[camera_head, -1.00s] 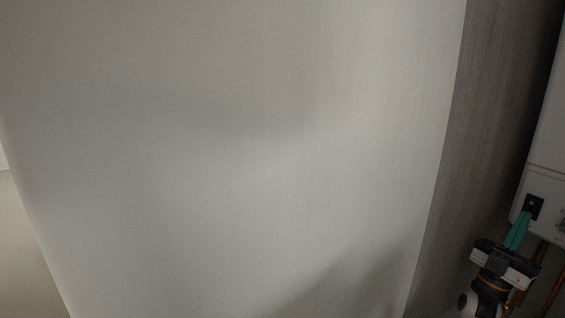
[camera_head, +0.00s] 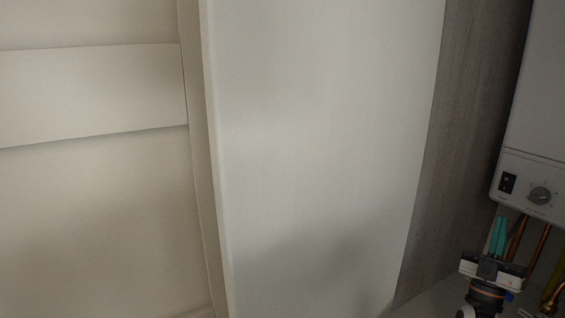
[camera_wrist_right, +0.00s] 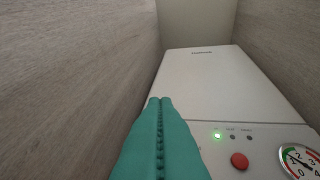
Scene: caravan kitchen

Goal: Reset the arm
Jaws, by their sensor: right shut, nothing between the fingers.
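My right gripper (camera_head: 498,236) shows at the lower right of the head view, with teal fingers pointing up. It is shut and empty, just below the white boiler (camera_head: 527,150). In the right wrist view its two teal fingers (camera_wrist_right: 160,104) lie together, pointing toward the boiler front (camera_wrist_right: 215,85). A gap to the rocker switch (camera_head: 508,183) shows in the head view. My left gripper is not in view.
A large pale panel (camera_head: 320,130) fills the middle of the head view. A grey wood-grain wall (camera_head: 458,130) stands between it and the boiler. Copper pipes (camera_head: 541,243) run below the boiler. The boiler carries a knob (camera_head: 540,195), a red button (camera_wrist_right: 239,161) and a gauge (camera_wrist_right: 299,162).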

